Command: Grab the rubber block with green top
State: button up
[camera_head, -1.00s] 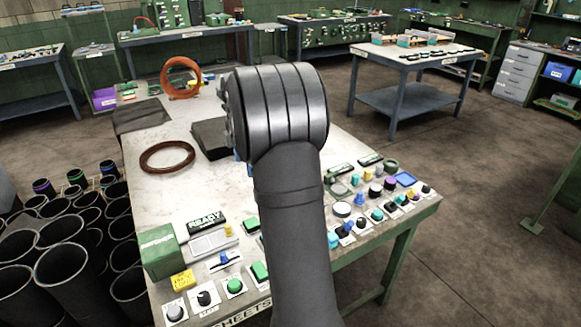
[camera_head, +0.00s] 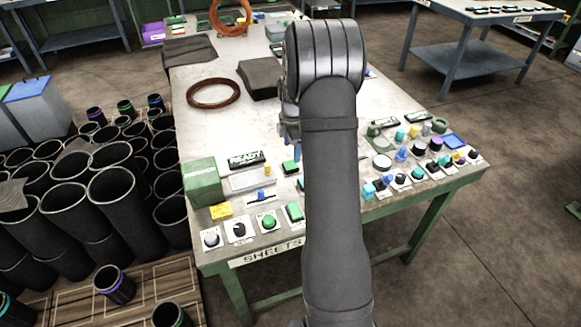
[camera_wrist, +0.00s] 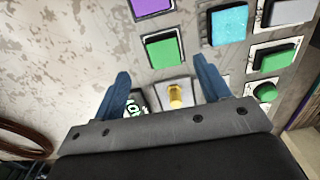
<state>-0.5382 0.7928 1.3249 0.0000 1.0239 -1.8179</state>
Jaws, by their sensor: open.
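Several green-topped blocks lie on the table. In the head view one green block (camera_head: 291,167) is beside the arm and another green block (camera_head: 295,211) is near the front edge. In the wrist view a square green-topped block (camera_wrist: 163,48) is just beyond the fingertips, roughly between them, and another green block (camera_wrist: 272,58) is farther right. I cannot tell which one the task means. My gripper (camera_wrist: 162,68) is open, with its two blue fingers apart and nothing gripped. In the head view its fingers are mostly hidden by my arm.
A yellow piece (camera_wrist: 175,95) shows between the fingers. Purple (camera_wrist: 152,6) and cyan (camera_wrist: 228,24) blocks are close by. A green box (camera_head: 203,182), a brown ring (camera_head: 214,93) and a dark block (camera_head: 258,79) stand on the table (camera_head: 200,130). Black sleeves (camera_head: 112,194) crowd the left.

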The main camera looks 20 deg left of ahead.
aim_at(290, 165)
jog(key=shift+s+f, duration=0.25)
jog(key=shift+f, duration=1.3)
jog(key=shift+s+f, duration=0.2)
jog(key=shift+f, duration=1.35)
jog(key=shift+c, duration=0.2)
jog(key=c, duration=1)
